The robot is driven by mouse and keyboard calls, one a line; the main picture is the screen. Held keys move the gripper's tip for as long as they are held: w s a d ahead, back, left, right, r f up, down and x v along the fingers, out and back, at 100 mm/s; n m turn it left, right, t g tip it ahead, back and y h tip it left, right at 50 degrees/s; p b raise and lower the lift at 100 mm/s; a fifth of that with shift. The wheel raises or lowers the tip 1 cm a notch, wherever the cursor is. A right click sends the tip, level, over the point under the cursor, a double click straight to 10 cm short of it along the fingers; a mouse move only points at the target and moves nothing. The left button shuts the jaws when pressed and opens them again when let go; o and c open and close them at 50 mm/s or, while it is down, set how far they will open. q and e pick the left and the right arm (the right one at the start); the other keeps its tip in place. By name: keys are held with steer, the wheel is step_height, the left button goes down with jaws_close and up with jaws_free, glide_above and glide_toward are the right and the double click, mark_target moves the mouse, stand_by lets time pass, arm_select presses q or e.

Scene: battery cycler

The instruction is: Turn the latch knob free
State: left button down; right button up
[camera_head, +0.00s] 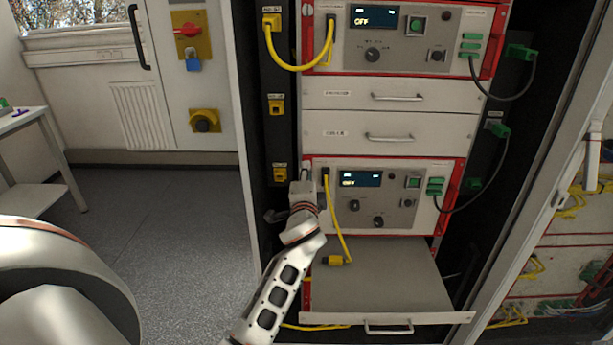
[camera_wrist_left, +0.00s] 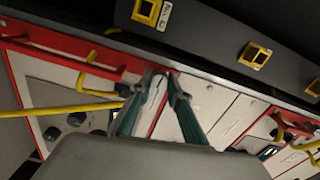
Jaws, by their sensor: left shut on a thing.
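The lower cycler unit (camera_head: 395,205) has a red frame, a display reading OFF and dark knobs. My left gripper (camera_head: 304,178) is at this unit's upper left corner. In the left wrist view its two teal fingers (camera_wrist_left: 161,74) converge at the red frame's edge. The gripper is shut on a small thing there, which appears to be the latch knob. The knob is mostly hidden by the fingertips, so its turn angle cannot be told. A similar round silver knob (camera_head: 307,10) shows on the upper unit's left edge. My right gripper is not in view.
A yellow cable (camera_head: 338,215) hangs from the lower unit close beside my gripper, its plug (camera_head: 333,260) over the pulled-out shelf (camera_head: 385,285). Yellow sockets (camera_head: 276,105) line the dark post at left. A black cable (camera_head: 470,205) loops at right. Floor (camera_head: 180,220) is clear at left.

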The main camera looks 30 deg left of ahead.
arm_select(q)
steer(key=shift+f+n, duration=0.1)
steer(key=shift+n, duration=0.5)
steer(key=c, duration=1.9)
jaws_free()
steer(key=v, duration=0.7)
steer(key=shift+s, duration=0.25)
steer(key=shift+d, duration=0.15)
